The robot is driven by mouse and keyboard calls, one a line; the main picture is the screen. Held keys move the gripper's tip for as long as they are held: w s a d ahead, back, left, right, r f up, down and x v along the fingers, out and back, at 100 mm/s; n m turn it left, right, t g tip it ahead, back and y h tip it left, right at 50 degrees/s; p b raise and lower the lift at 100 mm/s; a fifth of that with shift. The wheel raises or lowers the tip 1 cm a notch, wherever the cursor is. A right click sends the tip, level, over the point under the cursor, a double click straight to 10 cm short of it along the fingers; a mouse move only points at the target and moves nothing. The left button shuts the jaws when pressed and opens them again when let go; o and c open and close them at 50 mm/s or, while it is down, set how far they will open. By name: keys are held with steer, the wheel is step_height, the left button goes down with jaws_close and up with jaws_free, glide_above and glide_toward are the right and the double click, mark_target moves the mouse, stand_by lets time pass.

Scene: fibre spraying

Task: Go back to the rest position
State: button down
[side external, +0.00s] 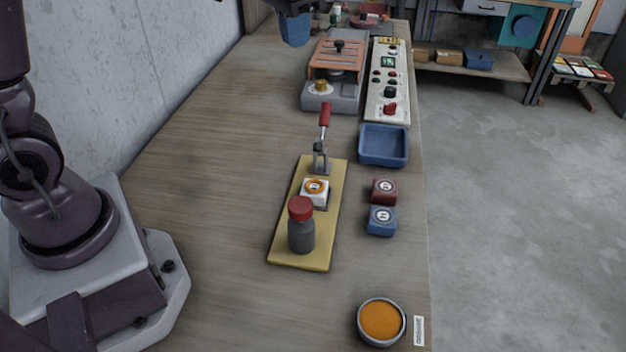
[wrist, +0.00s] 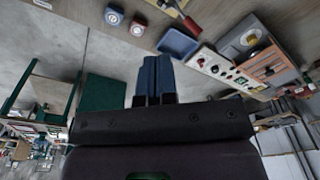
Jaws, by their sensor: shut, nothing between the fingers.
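My gripper (side external: 295,30) shows at the top edge of the side view, in the air above the far part of the bench. Its blue fingers are together and empty; they also show in the wrist view (wrist: 154,80). Most of my arm above it is out of the side view. Below and nearer the camera, a yellow board (side external: 286,250) lies on the bench. It bears a toggle clamp with a red handle (side external: 325,115), a white block with an orange ring (side external: 315,191) and a grey bottle with a red cap (side external: 301,228). The bottle stands upright.
An orange-topped machine (side external: 338,60) and a control panel (side external: 388,80) stand at the bench's far end. A blue tray (side external: 383,146), a red block (side external: 384,191) and a blue block (side external: 381,220) lie along the right edge. A bowl of orange material (side external: 381,320) stands near. The bench's left side is clear.

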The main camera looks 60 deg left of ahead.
steer(key=s+d+r+t, duration=0.2)
steer(key=s+t, duration=0.2)
steer(key=s, duration=1.5)
steer(key=shift+d+r+n, duration=0.2)
steer(key=shift+n, duration=0.1)
